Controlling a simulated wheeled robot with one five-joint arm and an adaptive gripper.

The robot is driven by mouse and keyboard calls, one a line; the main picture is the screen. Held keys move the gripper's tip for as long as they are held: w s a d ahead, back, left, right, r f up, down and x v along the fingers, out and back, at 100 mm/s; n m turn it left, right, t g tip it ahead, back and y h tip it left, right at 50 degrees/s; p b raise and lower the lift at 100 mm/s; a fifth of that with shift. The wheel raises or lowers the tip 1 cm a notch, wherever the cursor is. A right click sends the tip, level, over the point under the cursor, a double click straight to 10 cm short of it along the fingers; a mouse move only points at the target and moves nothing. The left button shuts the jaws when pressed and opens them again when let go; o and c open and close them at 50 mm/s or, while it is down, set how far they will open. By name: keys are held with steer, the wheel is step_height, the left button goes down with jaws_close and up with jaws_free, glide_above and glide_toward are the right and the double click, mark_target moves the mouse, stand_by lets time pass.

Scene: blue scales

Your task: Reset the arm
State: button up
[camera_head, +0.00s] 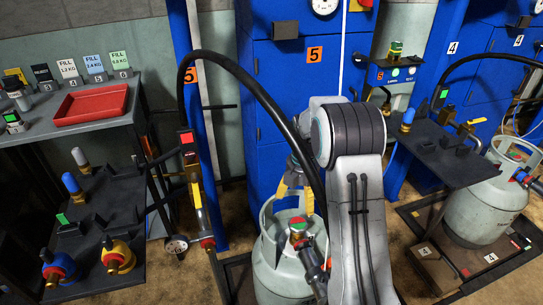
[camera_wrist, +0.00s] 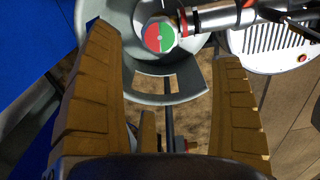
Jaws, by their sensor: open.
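My arm rises in the middle of the head view and bends down toward a grey gas cylinder (camera_head: 285,262). My gripper (camera_head: 293,192) shows yellow fingers above the cylinder's collar, partly hidden by my arm. In the wrist view, my gripper (camera_wrist: 168,85) has its two fingers wide apart with nothing between them. Beyond the fingertips are the cylinder's collar (camera_wrist: 185,90) and a round red and green indicator (camera_wrist: 160,35) on a connector. The same connector (camera_head: 299,232) sits on the cylinder's valve in the head view.
A black hose (camera_head: 245,78) arches from the blue post to behind my arm. A red tray (camera_head: 92,105) lies on the left bench. A dark shelf (camera_head: 450,160) and a second cylinder (camera_head: 482,205) stand at right. Blue cabinets (camera_head: 285,80) stand close behind.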

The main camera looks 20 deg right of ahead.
steer(key=s+a+r+m+p, duration=0.2)
steer(key=r+p, duration=0.1)
steer(key=r, duration=0.4)
steer(key=s+a+r+m+p, duration=0.1)
steer(key=s+r+m+p, duration=0.15)
steer(key=r, duration=0.35)
steer(key=s+a+r+m+t+p, duration=0.1)
steer(key=s+a+r+m+p, duration=0.2)
steer(key=s+r+m+p, duration=0.4)
steer(key=s+a+r+m+t+p, duration=0.2)
steer(key=s+a+r+m+p, duration=0.2)
steer(key=s+r, duration=1.1)
steer(key=m+p, duration=0.3)
steer(key=p, duration=0.1)
steer(key=shift+s+r+p, duration=0.2)
steer(key=shift+s+p, duration=0.05)
steer(key=shift+p, duration=0.05)
